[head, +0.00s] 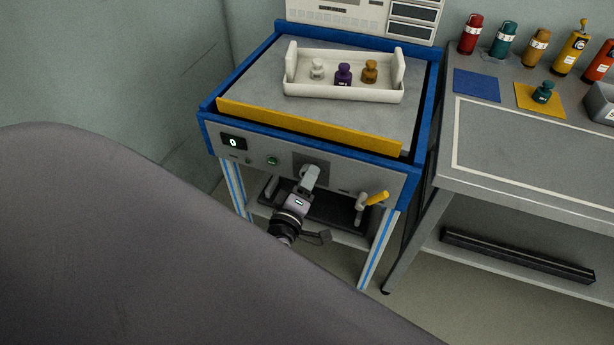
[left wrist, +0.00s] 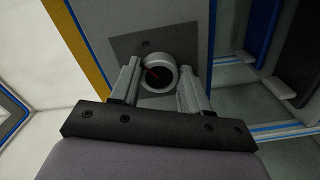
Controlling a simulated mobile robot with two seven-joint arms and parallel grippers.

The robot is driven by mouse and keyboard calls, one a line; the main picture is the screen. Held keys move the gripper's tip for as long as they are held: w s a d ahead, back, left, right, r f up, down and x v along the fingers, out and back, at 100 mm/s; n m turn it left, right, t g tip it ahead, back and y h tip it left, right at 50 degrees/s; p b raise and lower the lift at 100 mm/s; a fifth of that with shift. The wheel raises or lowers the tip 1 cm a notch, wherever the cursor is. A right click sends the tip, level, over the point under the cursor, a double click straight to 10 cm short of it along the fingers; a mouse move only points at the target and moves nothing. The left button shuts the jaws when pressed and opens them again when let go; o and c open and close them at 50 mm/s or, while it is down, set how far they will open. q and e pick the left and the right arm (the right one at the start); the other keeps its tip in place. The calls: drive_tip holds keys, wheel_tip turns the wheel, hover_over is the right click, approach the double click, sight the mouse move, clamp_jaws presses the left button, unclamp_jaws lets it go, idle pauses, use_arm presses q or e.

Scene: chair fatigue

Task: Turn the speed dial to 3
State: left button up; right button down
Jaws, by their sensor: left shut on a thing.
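The speed dial (left wrist: 160,73) is a round grey knob with a dark centre and a red mark, set on a dark square plate (left wrist: 142,44) on the machine's front panel. In the left wrist view, my left gripper (left wrist: 158,88) has one finger on each side of the knob and is shut on it. In the head view, my left gripper (head: 309,178) reaches the dark plate (head: 322,163) and hides the dial. The display (head: 233,142) on the panel reads 0. The numbers around the dial cannot be read. My right gripper is not in view.
A grey side table (head: 530,150) with bottles stands on the right.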

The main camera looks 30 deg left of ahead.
use_arm(q)
drive_tip(key=m+p, duration=0.1)
drive_tip(key=m, duration=0.3)
drive_tip(key=shift+f, duration=0.1)
idle(0.7)
drive_tip(key=o, duration=1.1)
drive_tip(key=shift+c, duration=0.2)
drive_tip(key=shift+s, duration=0.1)
drive_tip(key=v, duration=0.7)
drive_tip(key=shift+p, duration=0.3)
drive_tip(key=shift+m, duration=0.3)
